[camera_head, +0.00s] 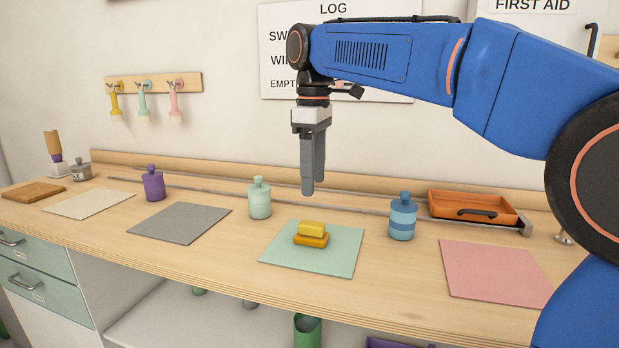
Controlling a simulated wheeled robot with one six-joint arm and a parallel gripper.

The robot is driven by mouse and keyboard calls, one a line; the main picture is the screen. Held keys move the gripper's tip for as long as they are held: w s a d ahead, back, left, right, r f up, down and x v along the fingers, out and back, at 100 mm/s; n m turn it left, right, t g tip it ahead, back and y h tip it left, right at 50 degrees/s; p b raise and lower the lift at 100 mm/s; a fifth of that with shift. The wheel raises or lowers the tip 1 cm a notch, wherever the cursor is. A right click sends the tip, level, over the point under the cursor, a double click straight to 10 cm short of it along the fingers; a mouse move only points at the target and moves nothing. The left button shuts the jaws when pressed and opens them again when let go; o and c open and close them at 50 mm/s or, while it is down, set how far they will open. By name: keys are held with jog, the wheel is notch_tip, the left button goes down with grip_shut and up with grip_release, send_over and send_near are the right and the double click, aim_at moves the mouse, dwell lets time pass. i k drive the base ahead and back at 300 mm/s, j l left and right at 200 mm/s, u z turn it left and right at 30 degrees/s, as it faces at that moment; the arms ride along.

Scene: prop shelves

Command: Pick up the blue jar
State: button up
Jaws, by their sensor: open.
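The blue jar (403,218) stands upright on the wooden counter, right of the mint mat. It has lighter and darker blue bands and a knobbed lid. My gripper (311,190) hangs pointing down in the air, left of the blue jar and higher than it. Its fingers overlap from this angle, and nothing shows between them. The gripper is open and apart from the jar.
A yellow block on an orange base (311,234) sits on the mint mat (345,262). A pale green jar (259,199) and a purple jar (153,184) stand further left. An orange tray (455,206) lies right of the blue jar, behind a pink mat (495,275).

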aim_at(401, 226)
jog(key=k, duration=1)
